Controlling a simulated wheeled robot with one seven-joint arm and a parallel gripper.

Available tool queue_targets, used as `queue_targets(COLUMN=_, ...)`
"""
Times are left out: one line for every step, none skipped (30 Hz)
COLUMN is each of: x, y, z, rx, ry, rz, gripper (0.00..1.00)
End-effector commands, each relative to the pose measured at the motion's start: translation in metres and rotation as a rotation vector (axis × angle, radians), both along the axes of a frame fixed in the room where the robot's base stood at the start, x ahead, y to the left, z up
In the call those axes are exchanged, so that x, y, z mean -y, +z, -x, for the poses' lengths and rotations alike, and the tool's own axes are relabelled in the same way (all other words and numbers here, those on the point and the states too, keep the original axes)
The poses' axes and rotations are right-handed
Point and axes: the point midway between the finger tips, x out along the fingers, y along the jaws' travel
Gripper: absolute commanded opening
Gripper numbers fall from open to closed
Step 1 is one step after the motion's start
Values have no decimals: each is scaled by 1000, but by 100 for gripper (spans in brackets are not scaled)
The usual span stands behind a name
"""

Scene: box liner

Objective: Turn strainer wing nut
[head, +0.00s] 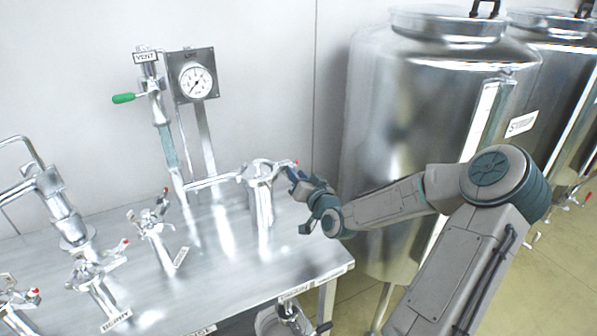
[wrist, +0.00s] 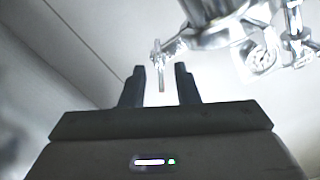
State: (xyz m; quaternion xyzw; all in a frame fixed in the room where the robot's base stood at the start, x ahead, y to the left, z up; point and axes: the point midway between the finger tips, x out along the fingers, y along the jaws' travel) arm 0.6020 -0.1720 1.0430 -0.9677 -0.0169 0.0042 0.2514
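The strainer (head: 262,200) is a shiny upright steel cylinder near the right end of the steel bench. A clamp with a small red tip shows at its top right. In the wrist view, the strainer body (wrist: 205,12) is at the top, with a thin silvery upright piece that looks like the wing nut (wrist: 161,70) below it. My gripper (wrist: 160,80) is open, its two dark fingers to the left and right of this piece, with a gap visible on each side. In the head view, my gripper (head: 293,180) is just right of the strainer's top; its fingertips are hard to make out there.
A pressure gauge (head: 195,82) and a green-handled vent valve (head: 124,98) stand behind the bench, left of the strainer. Several metal fittings with red tips stand on the left of the bench (head: 228,280). A large steel tank (head: 420,120) stands behind my arm.

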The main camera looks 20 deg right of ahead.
Motion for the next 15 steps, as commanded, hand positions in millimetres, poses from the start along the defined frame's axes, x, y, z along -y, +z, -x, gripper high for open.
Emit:
queue_targets(x=-1, y=0, z=-6, rx=0, ry=1, rz=-1, gripper=28)
queue_targets(x=-1, y=0, z=-8, rx=0, ry=0, rz=-1, gripper=28)
queue_targets(x=0, y=0, z=-11, rx=-1, ry=-1, rz=-1, gripper=28)
queue_targets(x=0, y=0, z=-12, rx=-1, ry=-1, rz=-1, gripper=28)
queue_targets(x=-1, y=0, z=-14, rx=-1, ry=-1, rz=-1, gripper=28)
queue_targets(x=-1, y=0, z=-15, rx=-1, ry=-1, rz=-1, gripper=28)
queue_targets(x=-1, y=0, z=-15, rx=-1, ry=0, rz=-1, gripper=28)
queue_targets(x=-1, y=0, z=-16, rx=-1, ry=0, rz=-1, gripper=28)
queue_targets(x=-1, y=-1, z=-16, rx=-1, ry=0, rz=-1, gripper=28)
queue_targets(x=-1, y=-1, z=-16, rx=-1, ry=0, rz=-1, gripper=28)
queue_targets(x=-1, y=-1, z=-16, rx=-1, ry=0, rz=-1, gripper=28)
queue_targets(x=-1, y=-1, z=-16, rx=-1, ry=0, rz=0, gripper=28)
queue_targets(x=-1, y=-1, z=-16, rx=-1, ry=0, rz=0, gripper=28)
queue_targets(x=-1, y=-1, z=-16, rx=-1, ry=0, rz=0, gripper=28)
queue_targets(x=-1, y=-1, z=-16, rx=-1, ry=0, rz=0, gripper=20)
